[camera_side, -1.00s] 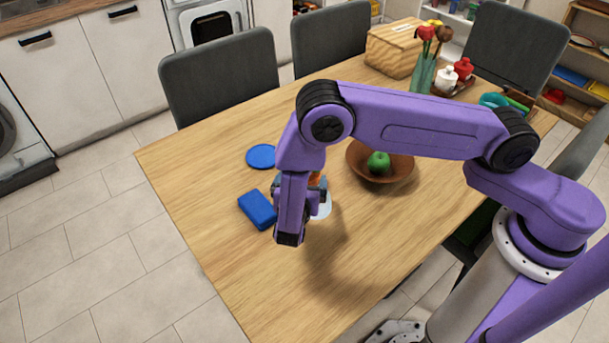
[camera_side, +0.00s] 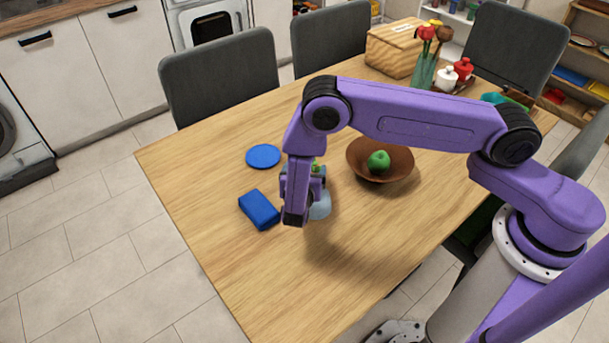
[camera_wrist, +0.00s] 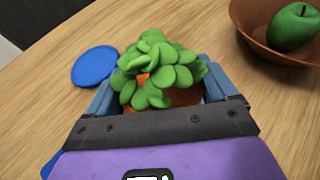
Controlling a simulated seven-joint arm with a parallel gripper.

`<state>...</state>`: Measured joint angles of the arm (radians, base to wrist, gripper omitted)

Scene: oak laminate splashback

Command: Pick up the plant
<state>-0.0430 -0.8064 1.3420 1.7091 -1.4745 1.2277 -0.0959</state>
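The plant (camera_wrist: 160,70) has bushy green leaves and an orange pot (camera_wrist: 178,97), seen from above in the wrist view. In the side view a bit of its leaves (camera_side: 316,166) shows; my wrist hides most of the rest. My gripper (camera_wrist: 162,98) is open, its blue-grey fingers set wide on the left and right of the pot. The right finger looks very close to the pot; I cannot tell whether it touches. In the side view my gripper (camera_side: 318,183) is low over the table. The pot's base is hidden.
A blue disc (camera_side: 263,156) and a blue block (camera_side: 259,209) lie left of my gripper. A brown bowl (camera_side: 402,172) with a green apple (camera_side: 378,161) stands to the right. The table's front part is clear.

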